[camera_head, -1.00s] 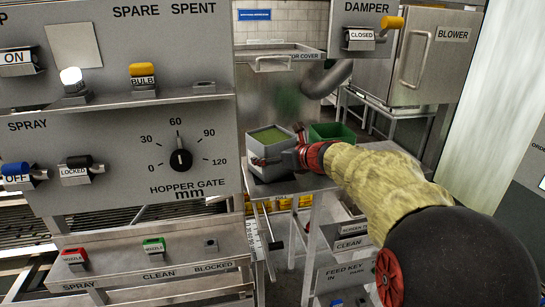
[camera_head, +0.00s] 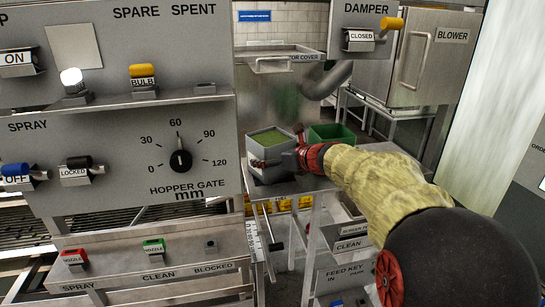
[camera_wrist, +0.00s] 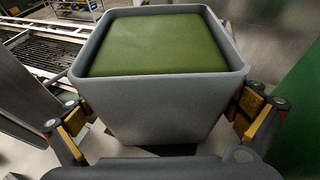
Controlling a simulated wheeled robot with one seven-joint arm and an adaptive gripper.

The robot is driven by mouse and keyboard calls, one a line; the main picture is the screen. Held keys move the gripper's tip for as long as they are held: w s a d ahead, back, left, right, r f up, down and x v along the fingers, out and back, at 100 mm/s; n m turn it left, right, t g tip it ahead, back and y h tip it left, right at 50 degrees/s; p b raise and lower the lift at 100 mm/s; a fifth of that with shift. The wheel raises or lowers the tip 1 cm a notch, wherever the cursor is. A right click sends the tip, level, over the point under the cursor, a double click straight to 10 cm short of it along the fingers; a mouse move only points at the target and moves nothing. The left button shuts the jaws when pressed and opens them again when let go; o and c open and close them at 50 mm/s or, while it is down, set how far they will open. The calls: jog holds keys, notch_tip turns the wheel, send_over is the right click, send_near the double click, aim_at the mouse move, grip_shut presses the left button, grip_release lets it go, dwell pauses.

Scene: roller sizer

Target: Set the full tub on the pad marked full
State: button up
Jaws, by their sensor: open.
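The full tub (camera_head: 270,172) is a grey, square, tapered tub with green stuff close to its rim. It stands upright on the small metal table in the head view. In the wrist view the tub (camera_wrist: 165,110) fills the middle, its green contents level and smooth. My gripper (camera_wrist: 160,118) is open, with one yellow-padded finger on each side of the tub's walls. The right pad looks very close to the wall; contact is unclear. In the head view my gripper (camera_head: 283,160) reaches in from the right. I cannot make out a pad marked full.
A green tub (camera_head: 332,133) stands just right of the grey one, behind my wrist. A panel with switches and a hopper gate dial (camera_head: 181,160) rises at the left. A blower cabinet (camera_head: 430,55) is at the back right. Labelled trays sit under the table.

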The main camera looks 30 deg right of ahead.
jog(key=b+v, duration=0.1)
jog(key=v, duration=1.1)
notch_tip(320, 180, up, 7)
jog(key=s+a+m+t+h, duration=0.15)
jog(key=m+h, duration=0.35)
jog(key=m, duration=0.8)
jog(key=s+a+f+m+g+y, duration=0.1)
jog(key=s+a+f+m+g, duration=0.3)
jog(key=s+a+f+m, duration=0.6)
jog(key=s+a+f+m+g+y, duration=0.2)
jog(key=s+a+f+m+g, duration=0.3)
jog(key=s+a+f+m, duration=0.4)
jog(key=s+f+m, duration=0.3)
jog(key=s+m, duration=0.2)
jog(key=s, duration=0.1)
jog(key=shift+s+a+f, duration=0.2)
jog(key=shift+a+f, duration=0.05)
jog(key=shift+a, duration=0.15)
